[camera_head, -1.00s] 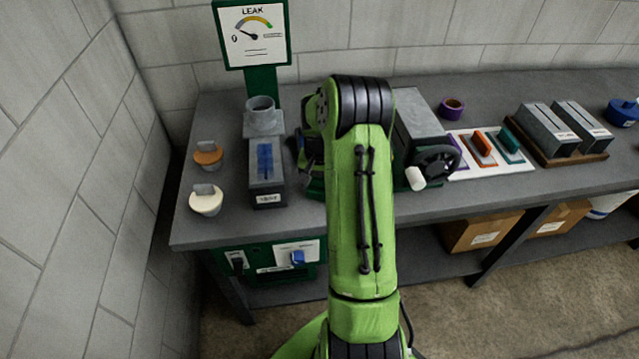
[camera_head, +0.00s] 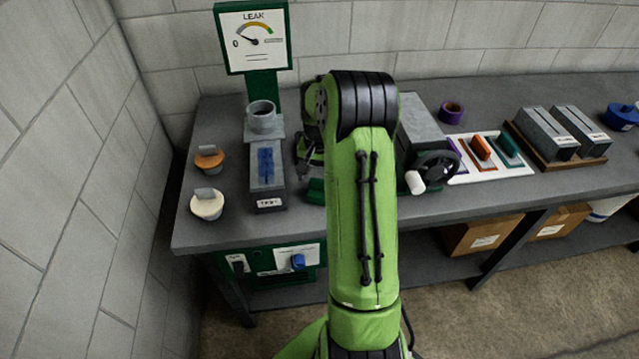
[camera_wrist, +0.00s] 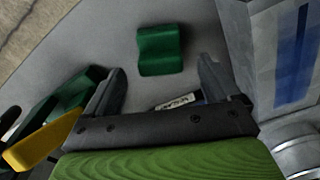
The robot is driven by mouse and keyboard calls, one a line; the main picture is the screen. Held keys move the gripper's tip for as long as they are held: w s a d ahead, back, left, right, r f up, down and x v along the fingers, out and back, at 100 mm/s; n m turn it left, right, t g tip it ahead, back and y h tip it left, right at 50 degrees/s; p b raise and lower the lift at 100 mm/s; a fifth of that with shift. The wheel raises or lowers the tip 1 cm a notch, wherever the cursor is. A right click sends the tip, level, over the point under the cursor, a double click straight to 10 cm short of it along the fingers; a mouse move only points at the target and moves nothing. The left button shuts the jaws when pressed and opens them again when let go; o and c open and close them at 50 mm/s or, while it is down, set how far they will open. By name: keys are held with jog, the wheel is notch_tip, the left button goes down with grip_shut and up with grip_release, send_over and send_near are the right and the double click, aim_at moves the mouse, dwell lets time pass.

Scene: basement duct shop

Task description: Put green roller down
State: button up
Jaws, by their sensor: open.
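A small green piece with a curved, grooved face (camera_wrist: 160,50) lies on the grey bench just past my fingertips in the wrist view. A bit of it shows left of my arm in the head view (camera_head: 316,190). It is the closest match to a green roller; I cannot tell for sure that it is the roller. My gripper (camera_wrist: 161,68) is open, its two dark fingers apart with nothing held between them. In the head view my arm hides most of the gripper and the bench under it.
A grey fixture with a blue strip (camera_head: 266,163) stands close on the left. A crank machine (camera_head: 430,165) stands right of my arm. Orange-lidded (camera_head: 209,158) and cream-lidded (camera_head: 207,205) pots sit at the left edge. A white tray (camera_head: 520,170) with handled tools lies right.

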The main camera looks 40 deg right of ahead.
aim_at(319, 183)
jog(key=r, duration=0.7)
jog(key=shift+a+p, duration=0.2)
jog(key=shift+p, duration=0.2)
jog(key=s+a+r+n+t+h, duration=0.1)
jog(key=s+a+r+n, duration=0.25)
jog(key=a+r, duration=0.35)
jog(key=s+a+r+n+t, duration=0.2)
jog(key=s+a+r, duration=0.3)
jog(key=a, duration=0.5)
jog(key=s+a+n+t+y, duration=0.1)
jog(key=s+a+n+t, duration=0.1)
jog(key=s+a+n, duration=0.3)
jog(key=s+a, duration=0.3)
jog(key=s, duration=0.3)
jog(key=shift+s+a, duration=0.15)
jog(key=shift+a, duration=0.15)
jog(key=shift+r, duration=0.1)
